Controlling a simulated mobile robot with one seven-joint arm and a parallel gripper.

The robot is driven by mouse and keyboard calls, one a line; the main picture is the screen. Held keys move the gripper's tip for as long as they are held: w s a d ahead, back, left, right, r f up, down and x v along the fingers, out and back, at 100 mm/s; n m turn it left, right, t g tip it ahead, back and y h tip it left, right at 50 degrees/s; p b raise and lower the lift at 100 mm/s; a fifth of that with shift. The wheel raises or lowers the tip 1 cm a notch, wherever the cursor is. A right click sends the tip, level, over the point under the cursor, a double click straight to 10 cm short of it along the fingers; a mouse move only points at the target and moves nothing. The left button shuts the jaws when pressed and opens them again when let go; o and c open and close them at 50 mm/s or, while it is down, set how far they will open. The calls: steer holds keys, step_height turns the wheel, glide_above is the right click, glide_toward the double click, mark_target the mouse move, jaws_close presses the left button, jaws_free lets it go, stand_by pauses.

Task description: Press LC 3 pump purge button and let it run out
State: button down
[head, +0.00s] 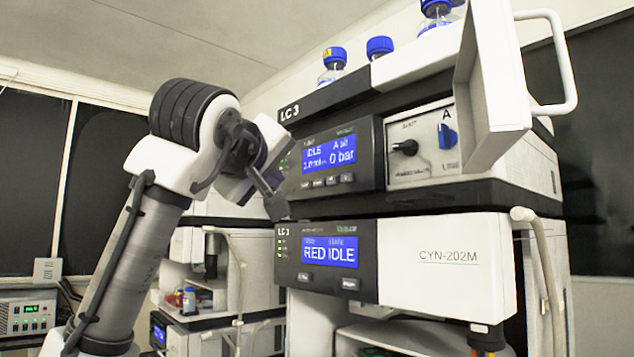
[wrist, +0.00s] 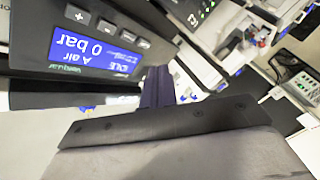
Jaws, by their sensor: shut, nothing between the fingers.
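The LC 3 pump (head: 372,135) is the dark-fronted module under the "LC 3" label. Its blue display (head: 328,155) reads IDLE and 0 bar, with "A air" partly legible. A row of small buttons (head: 331,181) sits under that display. In the wrist view the display (wrist: 90,48) appears upside down, with the buttons (wrist: 105,26) beside it. I cannot read which one is purge. My gripper (head: 276,207) is shut and empty, near the lower left corner of the pump front. In the wrist view its fingers (wrist: 157,88) point toward the panel; contact cannot be told.
Below, a second LC 3 module (head: 445,265) shows RED IDLE. An open white door with a handle (head: 560,60) juts out at upper right. Blue-capped bottles (head: 333,64) stand on top.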

mark_target(313, 187)
steer(key=shift+w+d+p, duration=0.25)
steer(key=shift+w+d, duration=0.55)
steer(key=shift+d, duration=0.3)
steer(key=shift+w+d+p, duration=0.2)
steer(key=shift+w+d, duration=0.55)
steer(key=shift+d, duration=0.35)
steer(key=shift+w+d, duration=0.15)
stand_by(0.3)
steer(key=shift+w+d, duration=0.1)
steer(key=shift+d, duration=0.1)
steer(key=shift+w+d, duration=0.25)
steer(key=shift+d, duration=0.05)
stand_by(0.8)
steer(key=shift+s+a, duration=0.5)
steer(key=shift+a, duration=0.2)
steer(key=shift+s+a+b, duration=0.15)
steer(key=shift+s+a, duration=0.6)
steer(key=shift+a, duration=0.25)
steer(key=shift+s+a+b, duration=0.15)
steer(key=shift+s+a, duration=0.55)
steer(key=shift+a, duration=0.3)
